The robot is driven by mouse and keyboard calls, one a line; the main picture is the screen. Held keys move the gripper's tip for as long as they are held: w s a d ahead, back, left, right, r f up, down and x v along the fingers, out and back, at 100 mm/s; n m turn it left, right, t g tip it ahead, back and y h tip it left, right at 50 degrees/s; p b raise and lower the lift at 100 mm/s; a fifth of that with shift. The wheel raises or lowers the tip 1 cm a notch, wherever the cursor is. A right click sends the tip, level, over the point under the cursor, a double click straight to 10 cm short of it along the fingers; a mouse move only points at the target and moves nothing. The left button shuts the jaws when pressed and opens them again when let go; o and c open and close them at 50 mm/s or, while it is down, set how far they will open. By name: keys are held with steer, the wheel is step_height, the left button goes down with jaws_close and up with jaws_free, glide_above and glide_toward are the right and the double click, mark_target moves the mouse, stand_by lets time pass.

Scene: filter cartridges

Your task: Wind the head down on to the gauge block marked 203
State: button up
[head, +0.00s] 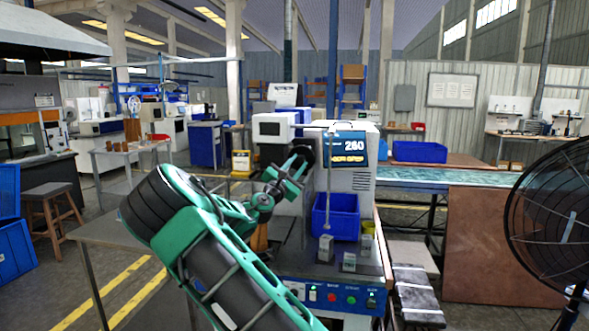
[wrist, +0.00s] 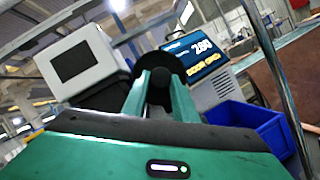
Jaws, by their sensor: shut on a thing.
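My gripper (head: 298,166) is shut on a round black knob (head: 305,150) on the side of the bench machine. In the wrist view the two green fingers (wrist: 162,92) close around this knob (wrist: 160,70). A second grey block-like piece (head: 325,248) is at the foot of a thin upright rod (head: 329,190). I cannot tell which is marked 203.
A blue bin (head: 336,217) stands behind the blocks. A front panel (head: 333,298) carries several coloured buttons. A white box-shaped housing (wrist: 88,65) is close left of the knob. A black fan (head: 550,200) stands at the right, and a wooden stool (head: 52,210) at the left.

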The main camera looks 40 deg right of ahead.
steer(key=m+g, duration=0.1)
steer(key=m, duration=0.2)
steer(key=m+g, duration=0.1)
steer(key=m, duration=0.1)
steer(key=shift+w+a+r+m+g+y, duration=0.2)
steer(key=shift+m+g+y, duration=0.1)
steer(key=shift+m, duration=0.1)
steer(key=m, duration=0.2)
steer(key=m+g+y, duration=0.1)
steer(key=m, duration=0.2)
steer(key=shift+r+m+y, duration=0.15)
steer(key=shift+m+y, duration=0.15)
steer(key=m+y, duration=0.1)
steer(key=m, duration=0.2)
steer(key=shift+s+d+r+m+g+y, duration=0.1)
steer(key=shift+r+m+g+y, duration=0.05)
steer(key=shift+m+g+y, duration=0.2)
steer(key=shift+s+m+y, duration=0.1)
steer(key=shift+m+y, duration=0.75)
steer(key=shift+m, duration=0.7)
steer(key=o, duration=1.1)
steer(key=shift+r, duration=0.15)
steer(key=shift+r, duration=0.1)
